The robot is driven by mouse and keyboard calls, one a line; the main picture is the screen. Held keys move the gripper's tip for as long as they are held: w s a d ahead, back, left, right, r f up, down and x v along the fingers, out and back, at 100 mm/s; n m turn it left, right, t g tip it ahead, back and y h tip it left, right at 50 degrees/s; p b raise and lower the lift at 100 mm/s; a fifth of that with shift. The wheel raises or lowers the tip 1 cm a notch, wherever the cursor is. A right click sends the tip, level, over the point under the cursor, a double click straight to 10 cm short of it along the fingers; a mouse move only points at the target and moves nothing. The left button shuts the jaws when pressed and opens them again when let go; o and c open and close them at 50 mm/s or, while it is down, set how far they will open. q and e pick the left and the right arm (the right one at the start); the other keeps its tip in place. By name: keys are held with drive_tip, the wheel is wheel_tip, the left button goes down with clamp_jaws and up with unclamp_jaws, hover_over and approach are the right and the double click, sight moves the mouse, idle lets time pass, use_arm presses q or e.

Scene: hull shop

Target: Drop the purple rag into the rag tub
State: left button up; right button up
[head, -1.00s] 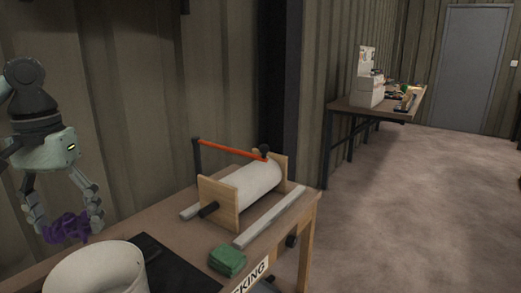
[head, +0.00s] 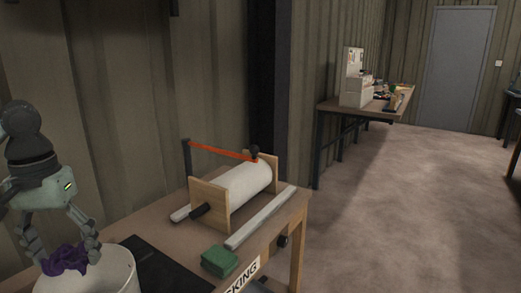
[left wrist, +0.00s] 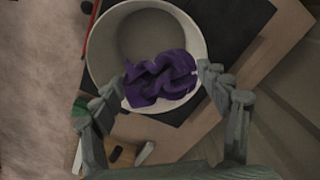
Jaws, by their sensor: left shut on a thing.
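The purple rag (head: 65,259) is a crumpled bundle between the fingers of my left gripper (head: 66,257). In the left wrist view the rag (left wrist: 160,79) sits between the two fingertips, over the tub's opening near its rim. The rag tub (head: 122,272) is a round off-white bucket at the lower left of the head view. In the left wrist view its rim (left wrist: 97,48) and empty-looking inside show around the rag. My left gripper is shut on the rag, pointing down. My right gripper is not in view.
A second table (head: 330,104) stands far back; the floor is open.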

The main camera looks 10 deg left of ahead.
sight(65, 251)
use_arm(q)
drive_tip(key=o, duration=0.8)
drive_tip(key=shift+c, duration=0.2)
wheel_tip(65, 251, up, 12)
idle(0.6)
drive_tip(key=shift+f, duration=0.1)
drive_tip(key=shift+f, duration=4.9)
drive_tip(key=shift+r, duration=0.1)
